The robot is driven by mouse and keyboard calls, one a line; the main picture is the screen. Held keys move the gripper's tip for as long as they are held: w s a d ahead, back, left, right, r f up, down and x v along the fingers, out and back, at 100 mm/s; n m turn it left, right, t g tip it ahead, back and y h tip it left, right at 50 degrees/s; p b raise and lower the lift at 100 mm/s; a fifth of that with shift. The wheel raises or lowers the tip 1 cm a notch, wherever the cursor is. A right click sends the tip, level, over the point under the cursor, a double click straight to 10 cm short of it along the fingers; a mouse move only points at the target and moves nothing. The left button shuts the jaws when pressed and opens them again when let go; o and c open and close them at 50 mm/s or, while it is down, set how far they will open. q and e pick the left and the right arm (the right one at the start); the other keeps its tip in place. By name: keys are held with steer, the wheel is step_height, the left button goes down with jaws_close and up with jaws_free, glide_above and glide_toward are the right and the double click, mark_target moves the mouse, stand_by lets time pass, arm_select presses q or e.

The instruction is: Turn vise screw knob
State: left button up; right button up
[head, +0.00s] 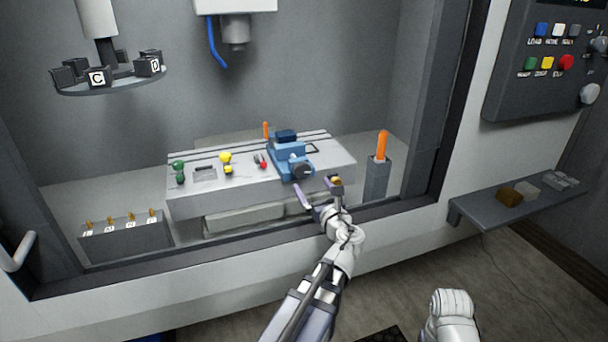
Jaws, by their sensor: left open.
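A blue vise (287,152) stands on the right part of the grey slotted table inside the booth. Its dark round screw knob (302,171) faces the front edge of the table. My left gripper (318,189) is open, with its two fingers spread just in front of and below the knob. No contact between fingers and knob can be seen. The gap between the fingers looks empty. My right gripper is out of view; only a white part of my right arm shows at the bottom right.
The table (335,158) also bears green, yellow and red small items left of the vise. An orange-handled tool stands in a grey block (378,180) on the right. A spindle head (235,30) hangs above. The booth's front sill (390,212) runs below my left arm.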

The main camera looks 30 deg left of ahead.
mark_target(304, 173)
arm_select(q)
steer(key=shift+x, duration=3.95)
steer(key=c, duration=1.4)
